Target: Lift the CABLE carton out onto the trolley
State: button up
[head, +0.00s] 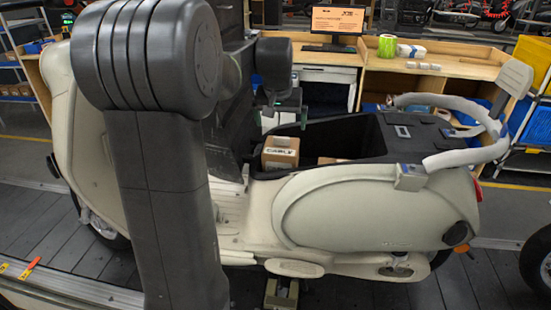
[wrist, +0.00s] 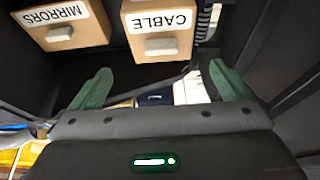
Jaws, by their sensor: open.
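The CABLE carton (head: 281,157) is a small brown box with a white label and a pale block on top. It sits at the front end of the scooter's open dark storage bay (head: 352,133). My gripper (head: 285,116) is above and behind it in the head view. In the wrist view the open green fingers (wrist: 162,82) are apart and empty, with the CABLE carton (wrist: 160,30) beyond them and not touched. I cannot tell which thing is the trolley.
The MIRRORS carton (wrist: 63,25) stands beside the CABLE carton in the wrist view. A second carton top (head: 332,161) shows low in the bay. The bay's dark walls surround both. A wooden workbench (head: 430,65) with a monitor (head: 337,22) stands behind the cream scooter (head: 370,210).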

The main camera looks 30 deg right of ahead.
aim_at(281, 138)
jog(key=p+x, duration=0.1)
jog(key=x, duration=0.8)
jog(key=shift+w+d+f+p, duration=0.1)
jog(key=shift+w+f+p, duration=0.1)
jog(key=shift+f+p, duration=0.15)
jog(key=c, duration=0.9)
jog(key=shift+c, duration=0.5)
jog(key=shift+r, duration=0.2)
